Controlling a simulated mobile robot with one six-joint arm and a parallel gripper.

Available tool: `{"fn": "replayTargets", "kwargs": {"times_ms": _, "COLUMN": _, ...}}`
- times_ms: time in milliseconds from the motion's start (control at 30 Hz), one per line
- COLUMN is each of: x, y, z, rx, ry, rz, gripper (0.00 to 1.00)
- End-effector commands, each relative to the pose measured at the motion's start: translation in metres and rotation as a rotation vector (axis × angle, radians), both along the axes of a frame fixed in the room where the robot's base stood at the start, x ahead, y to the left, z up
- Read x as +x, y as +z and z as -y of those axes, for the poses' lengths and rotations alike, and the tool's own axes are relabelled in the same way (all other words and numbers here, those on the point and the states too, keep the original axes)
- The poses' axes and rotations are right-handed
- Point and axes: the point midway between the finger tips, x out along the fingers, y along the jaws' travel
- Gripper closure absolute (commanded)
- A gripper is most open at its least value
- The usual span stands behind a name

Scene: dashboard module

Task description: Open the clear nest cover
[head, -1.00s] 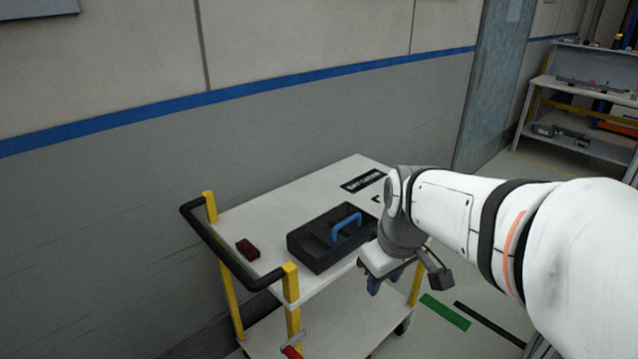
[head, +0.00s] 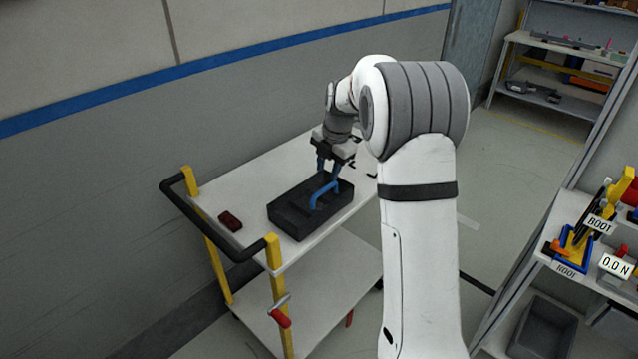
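I cannot make out a clear nest cover in the head view. A dark open tray (head: 290,222) with a blue handle (head: 322,195) sits on the cart top. My gripper (head: 328,174) is over the tray's far side, pointing down, close to the far end of the handle. Its two blue fingers look spread apart. I cannot tell whether they touch the handle. My arm hides the right part of the cart top.
A small dark red block (head: 230,221) lies left of the tray on the white cart top (head: 245,187). The cart has a black push bar (head: 212,229). A grey bin (head: 543,328) is below.

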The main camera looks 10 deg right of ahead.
Motion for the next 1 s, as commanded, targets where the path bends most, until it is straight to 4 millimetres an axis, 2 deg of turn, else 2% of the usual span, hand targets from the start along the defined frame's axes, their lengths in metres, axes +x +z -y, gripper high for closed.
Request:
{"fn": "replayTargets", "kwargs": {"times_ms": 300, "x": 0.007, "y": -0.049, "z": -0.006, "rx": 0.001, "ry": -0.002, "rz": -0.005, "gripper": 0.66}}
{"fn": "replayTargets", "kwargs": {"times_ms": 433, "x": 0.009, "y": -0.061, "z": -0.007, "rx": 0.001, "ry": -0.004, "rz": -0.003, "gripper": 0.66}}
{"fn": "replayTargets", "kwargs": {"times_ms": 767, "x": 0.009, "y": -0.066, "z": -0.007, "rx": 0.000, "ry": -0.005, "rz": -0.001, "gripper": 0.66}}
{"fn": "replayTargets", "kwargs": {"times_ms": 1000, "x": 0.009, "y": -0.066, "z": -0.006, "rx": 0.000, "ry": -0.006, "rz": -0.001, "gripper": 0.85}}
